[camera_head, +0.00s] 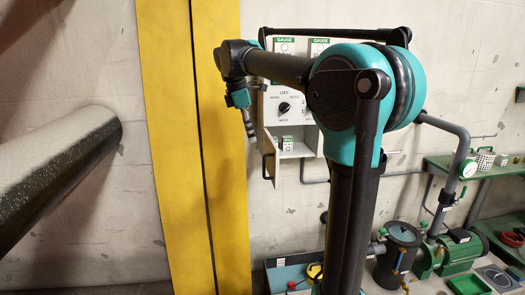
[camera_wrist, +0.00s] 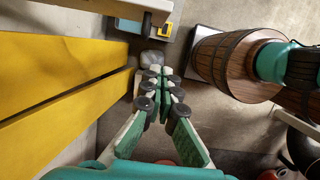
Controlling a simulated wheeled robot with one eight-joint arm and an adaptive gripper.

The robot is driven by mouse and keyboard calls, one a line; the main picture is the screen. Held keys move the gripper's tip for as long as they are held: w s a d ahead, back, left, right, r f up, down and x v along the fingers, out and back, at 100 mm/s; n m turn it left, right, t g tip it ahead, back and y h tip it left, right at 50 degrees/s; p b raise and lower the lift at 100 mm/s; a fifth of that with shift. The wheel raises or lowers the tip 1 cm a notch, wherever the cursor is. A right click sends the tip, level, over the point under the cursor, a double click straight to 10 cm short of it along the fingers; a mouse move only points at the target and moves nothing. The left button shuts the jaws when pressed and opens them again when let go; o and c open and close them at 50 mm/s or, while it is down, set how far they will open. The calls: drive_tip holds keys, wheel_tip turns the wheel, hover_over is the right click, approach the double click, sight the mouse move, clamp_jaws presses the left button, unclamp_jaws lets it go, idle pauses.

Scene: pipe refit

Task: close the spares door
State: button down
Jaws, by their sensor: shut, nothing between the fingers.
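The spares door (camera_head: 269,146) is the small pale door at the lower left of the white wall cabinet (camera_head: 270,106) in the head view. It stands open, swung out from the cabinet, with a dark bar handle on it. Behind it the compartment shows a small labelled item (camera_head: 287,143). My gripper (camera_head: 251,136) is shut and empty, pointing down, just left of the door in the picture; I cannot tell whether it touches. In the wrist view my closed fingers (camera_wrist: 160,78) show, and a pale panel edge with a dark bar, probably the door (camera_wrist: 125,6), crosses the top.
A yellow post (camera_head: 180,130) stands just left of my gripper and fills the left of the wrist view (camera_wrist: 60,70). A thick dark pipe (camera_head: 60,170) juts in at far left. A green workbench (camera_head: 470,172) and green pump (camera_head: 445,258) are at right.

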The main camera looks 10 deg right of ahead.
sight(265, 156)
drive_tip(key=d+f, duration=0.6)
drive_tip(key=f, duration=0.3)
drive_tip(key=shift+d, duration=0.15)
drive_tip(key=shift+f, duration=0.1)
